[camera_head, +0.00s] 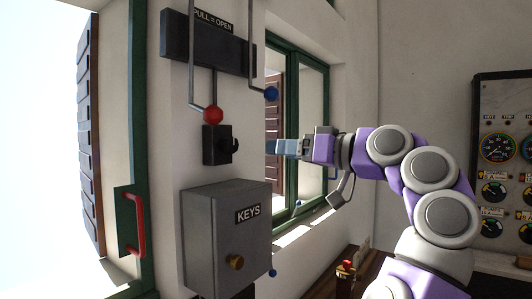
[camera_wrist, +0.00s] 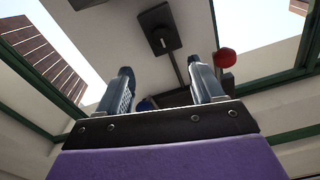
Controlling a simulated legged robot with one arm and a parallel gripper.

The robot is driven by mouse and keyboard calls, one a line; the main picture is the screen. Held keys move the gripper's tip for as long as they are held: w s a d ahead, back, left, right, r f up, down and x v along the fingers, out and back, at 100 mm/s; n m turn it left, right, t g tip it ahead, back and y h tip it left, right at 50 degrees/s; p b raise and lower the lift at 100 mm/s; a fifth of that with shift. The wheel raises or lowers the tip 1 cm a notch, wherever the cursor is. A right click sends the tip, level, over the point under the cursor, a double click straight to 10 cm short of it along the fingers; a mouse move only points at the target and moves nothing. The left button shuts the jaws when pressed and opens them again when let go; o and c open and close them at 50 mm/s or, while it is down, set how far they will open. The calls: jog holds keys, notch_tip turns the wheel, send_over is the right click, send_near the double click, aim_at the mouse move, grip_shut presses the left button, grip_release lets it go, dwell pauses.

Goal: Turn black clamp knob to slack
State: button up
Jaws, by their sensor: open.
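The black clamp knob (camera_head: 228,146) sits on a dark block (camera_head: 210,145) on the white wall, below a red ball (camera_head: 213,115) and above the grey KEYS box. In the wrist view the knob (camera_wrist: 164,40) shows on its dark square plate, with a pale mark on it, beyond my fingers. My gripper (camera_head: 271,147) is to the right of the knob, apart from it, with its fingers pointing left. In the wrist view my gripper (camera_wrist: 159,74) is open, with nothing visible between the two fingers.
The grey KEYS box (camera_head: 225,232) juts out below the knob. A dark PULL = OPEN bar (camera_head: 208,46) with rods, the red ball and a blue ball (camera_head: 271,93) is above. A green-framed window (camera_head: 312,100) lies behind my gripper. A gauge panel (camera_head: 503,160) is at right.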

jog(key=v, duration=0.2)
jog(key=shift+s+d, duration=0.25)
jog(key=shift+d, duration=0.05)
